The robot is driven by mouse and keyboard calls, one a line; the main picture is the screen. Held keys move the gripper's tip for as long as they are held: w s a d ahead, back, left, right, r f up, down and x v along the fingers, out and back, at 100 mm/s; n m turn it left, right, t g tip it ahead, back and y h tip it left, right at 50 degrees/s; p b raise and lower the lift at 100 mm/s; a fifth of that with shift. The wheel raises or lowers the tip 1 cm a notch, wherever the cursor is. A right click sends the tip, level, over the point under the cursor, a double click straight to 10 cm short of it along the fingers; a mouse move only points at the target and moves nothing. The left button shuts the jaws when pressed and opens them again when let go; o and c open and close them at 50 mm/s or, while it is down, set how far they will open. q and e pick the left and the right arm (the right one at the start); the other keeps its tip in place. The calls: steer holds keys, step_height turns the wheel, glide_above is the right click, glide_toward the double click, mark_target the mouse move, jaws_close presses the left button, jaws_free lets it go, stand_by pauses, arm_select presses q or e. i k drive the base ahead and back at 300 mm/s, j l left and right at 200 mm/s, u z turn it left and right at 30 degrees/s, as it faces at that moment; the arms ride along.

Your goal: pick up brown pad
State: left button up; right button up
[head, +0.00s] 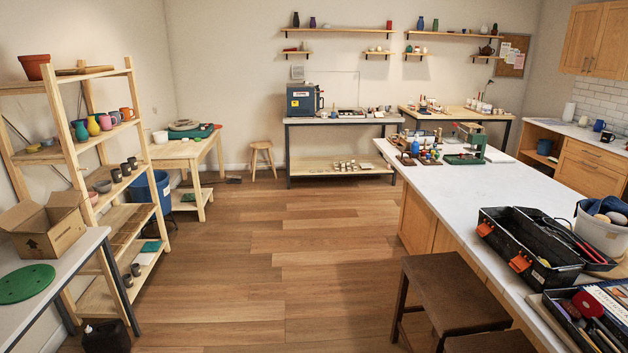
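I cannot make out a brown pad for certain in the head view. A flat brown piece (84,70) lies on top of the wooden shelf rack (72,156) at the left, next to a terracotta pot (34,66). It is too small to tell whether it is a pad. Neither of my grippers shows in this view.
A white-topped island (455,190) stands at the right, with a black toolbox (530,250) on it and brown stools (450,290) in front. A grey table (60,275) with a cardboard box (45,225) is at the left. The wooden floor (290,260) between is clear.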

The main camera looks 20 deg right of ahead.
mark_target(572, 312)
steer(key=i+j+z, duration=0.1)
steer(key=i+z, duration=0.3)
steer(key=i, duration=1.2)
steer(key=i+z, duration=0.3)
steer(key=i, duration=0.15)
steer(key=i+j+z, duration=0.15)
steer(key=i+z, duration=0.15)
steer(key=i+j+z, duration=0.35)
steer(key=i, duration=0.2)
